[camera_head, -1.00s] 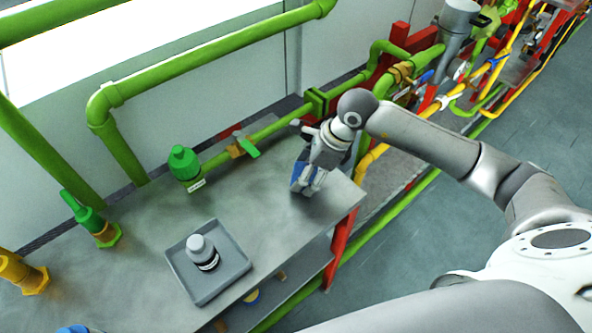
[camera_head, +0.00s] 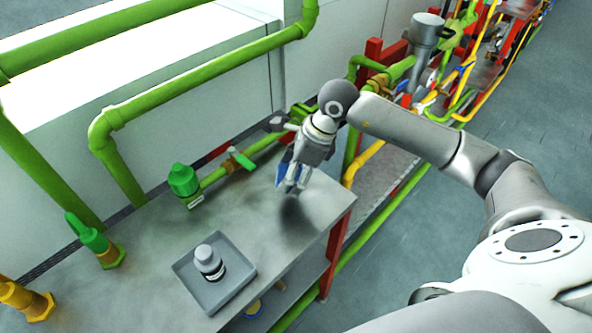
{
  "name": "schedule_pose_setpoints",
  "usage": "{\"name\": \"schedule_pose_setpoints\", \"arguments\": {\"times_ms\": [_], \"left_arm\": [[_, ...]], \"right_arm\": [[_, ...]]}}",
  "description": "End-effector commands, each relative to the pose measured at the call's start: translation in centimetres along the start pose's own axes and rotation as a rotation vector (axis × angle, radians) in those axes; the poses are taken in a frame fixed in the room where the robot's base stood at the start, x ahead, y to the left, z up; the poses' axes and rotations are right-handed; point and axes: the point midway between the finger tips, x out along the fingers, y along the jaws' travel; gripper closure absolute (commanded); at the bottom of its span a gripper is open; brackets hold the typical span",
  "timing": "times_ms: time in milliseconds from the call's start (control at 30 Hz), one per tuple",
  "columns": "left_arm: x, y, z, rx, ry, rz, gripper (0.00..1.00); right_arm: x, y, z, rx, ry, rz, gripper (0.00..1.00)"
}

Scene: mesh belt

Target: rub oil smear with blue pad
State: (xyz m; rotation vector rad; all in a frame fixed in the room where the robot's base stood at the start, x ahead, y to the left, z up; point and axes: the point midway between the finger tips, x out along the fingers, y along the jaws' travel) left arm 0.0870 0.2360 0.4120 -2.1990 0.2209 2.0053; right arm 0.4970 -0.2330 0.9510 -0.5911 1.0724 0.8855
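My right gripper (camera_head: 291,184) reaches in from the right over the far right end of the grey metal bench (camera_head: 130,255). It is shut on a blue pad (camera_head: 283,175), seen partly edge-on behind the fingers. The pad appears to be a little above the bench top. A dark patch (camera_head: 292,214) lies on the bench just below the fingertips; I cannot tell how much of it is oil smear and how much is shadow. My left gripper is out of view.
A grey tray (camera_head: 244,292) holding a grey-capped bottle (camera_head: 209,262) sits near the bench's front edge. Green fittings (camera_head: 184,181) and a pipe with a green-handled valve (camera_head: 240,158) run along the back. A red post (camera_head: 338,245) stands at the right end.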

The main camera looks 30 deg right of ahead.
Motion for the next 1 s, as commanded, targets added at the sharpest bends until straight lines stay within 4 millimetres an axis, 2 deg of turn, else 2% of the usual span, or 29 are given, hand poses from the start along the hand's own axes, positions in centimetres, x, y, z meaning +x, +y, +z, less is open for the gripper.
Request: {"name": "schedule_pose_setpoints", "arguments": {"times_ms": [100,300,867,1000], "left_arm": [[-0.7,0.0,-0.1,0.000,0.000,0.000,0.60],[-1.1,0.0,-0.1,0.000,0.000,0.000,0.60],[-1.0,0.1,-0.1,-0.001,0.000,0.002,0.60],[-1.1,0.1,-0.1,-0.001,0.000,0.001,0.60]], "right_arm": [[-1.4,-0.4,0.2,0.002,0.001,-0.003,0.53],[-2.4,-0.8,0.3,0.004,0.000,-0.002,0.53],[-2.4,-0.7,0.3,0.000,0.000,0.000,0.53],[-2.3,0.0,0.7,-0.082,0.000,0.034,0.53]]}}
